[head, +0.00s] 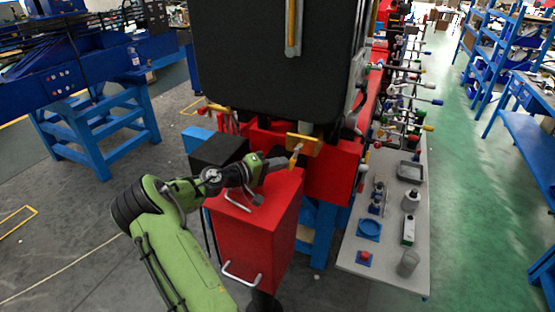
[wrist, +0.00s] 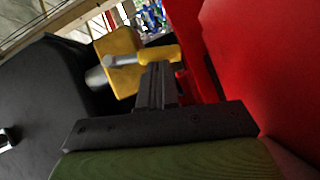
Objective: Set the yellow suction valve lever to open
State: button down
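A yellow block (head: 304,143) sits on the front of the red machine under the black box. A small lever with a grey rod and yellow grip (head: 296,156) stands out in front of it. In the wrist view the yellow block (wrist: 119,62) is behind the rod, and the yellow grip (wrist: 160,54) lies just past my fingertips. My gripper (head: 287,161) is at this lever. In the wrist view the fingers of my gripper (wrist: 158,68) are close together, with the grip across their tips. I cannot tell whether they touch it. The lever's setting cannot be read.
A red cabinet (head: 258,225) with metal handles stands right below my gripper. The black box (head: 275,60) hangs close above. Another yellow-tipped lever (head: 216,107) is at the left. A grey table (head: 385,262) with small parts stands to the right. The green floor aisle (head: 470,200) is clear.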

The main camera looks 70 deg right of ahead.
jog(key=shift+s+f+n+g+b, duration=0.1)
jog(key=shift+f+n+g+b, duration=0.2)
jog(key=shift+f+n+g, duration=0.25)
jog(key=shift+s+f+n+h+b, duration=0.1)
jog(key=shift+s+n+h+b, duration=0.25)
jog(key=shift+s+n+h, duration=0.35)
jog(key=shift+w, duration=0.1)
jog(key=shift+a, duration=0.1)
